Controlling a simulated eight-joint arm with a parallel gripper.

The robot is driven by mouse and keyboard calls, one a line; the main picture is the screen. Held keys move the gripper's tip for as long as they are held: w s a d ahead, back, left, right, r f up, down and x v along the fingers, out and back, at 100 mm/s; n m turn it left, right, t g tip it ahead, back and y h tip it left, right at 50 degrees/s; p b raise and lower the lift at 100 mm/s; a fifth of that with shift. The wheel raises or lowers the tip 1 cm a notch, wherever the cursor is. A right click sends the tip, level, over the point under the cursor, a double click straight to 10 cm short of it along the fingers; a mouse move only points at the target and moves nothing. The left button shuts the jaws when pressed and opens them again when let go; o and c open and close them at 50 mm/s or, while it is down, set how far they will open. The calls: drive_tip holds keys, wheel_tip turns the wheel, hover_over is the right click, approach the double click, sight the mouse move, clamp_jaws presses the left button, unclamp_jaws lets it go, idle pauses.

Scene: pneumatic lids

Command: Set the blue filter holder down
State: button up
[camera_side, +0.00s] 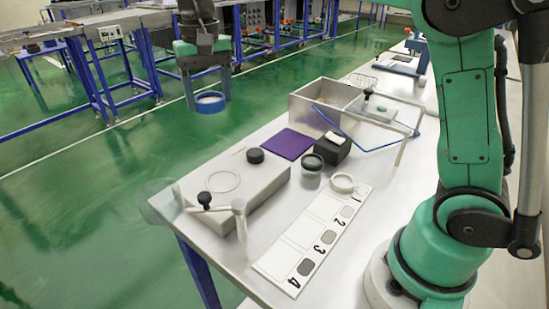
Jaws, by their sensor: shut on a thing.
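My gripper (208,92) is at the upper left of the side view, pointing down. It is shut on the blue filter holder (211,108), a short blue ring with a pale inside, held between the two fingertips. The holder hangs level in the air, and nothing is seen touching its underside. In the picture it shows above and beyond the pale flat-topped box (265,183) at the table's left end; its exact height and the spot below it cannot be told.
A purple mat (287,144), a dark-lidded jar (311,172), a black block (333,149) and a white ring (342,183) stand mid-table. A numbered white board (294,259) lies in front. A metal bin (313,112) and blue tubing (372,149) are behind. A clear lever fixture (208,203) stands at the left.

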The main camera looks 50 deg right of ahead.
sight(223, 181)
wheel_tip(223, 181, down, 16)
drive_tip(key=shift+f, duration=0.15)
drive_tip(key=shift+f, duration=0.1)
idle(0.3)
drive_tip(key=o, duration=1.2)
drive_tip(key=shift+o, duration=0.2)
